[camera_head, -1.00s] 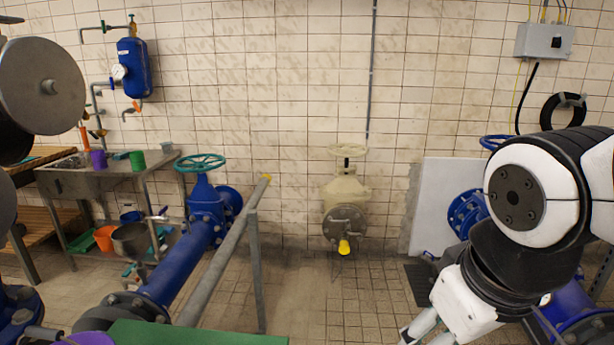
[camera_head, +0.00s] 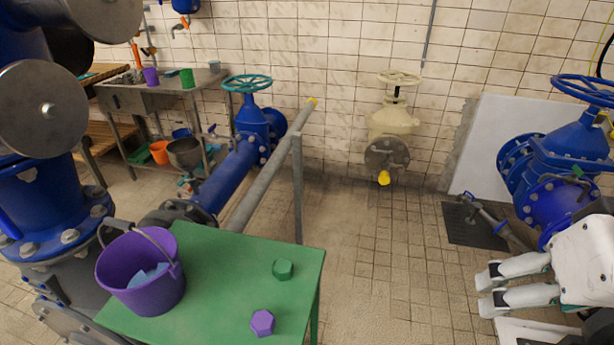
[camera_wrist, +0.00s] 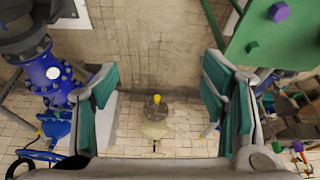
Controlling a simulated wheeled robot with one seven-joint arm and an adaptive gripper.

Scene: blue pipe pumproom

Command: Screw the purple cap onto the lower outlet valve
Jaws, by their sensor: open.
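The purple cap (camera_head: 263,323), hexagonal, lies on the green table (camera_head: 220,262) near its front edge. It also shows at the top right of the wrist view (camera_wrist: 279,11). A small grey outlet with a valve (camera_head: 486,213) sits low at the right by the blue valve; I cannot tell for sure that it is the lower outlet valve. My gripper (camera_head: 486,290) is at the lower right of the head view, well right of the table and cap. In the wrist view my gripper (camera_wrist: 160,95) has its fingers wide apart with nothing between them.
A green cap (camera_head: 283,269) and a purple bucket (camera_head: 139,282) with a blue item inside stand on the table. A cream valve (camera_head: 391,126) with a yellow plug is at the wall. A large blue valve (camera_head: 562,165) stands at right. Floor between table and gripper is clear.

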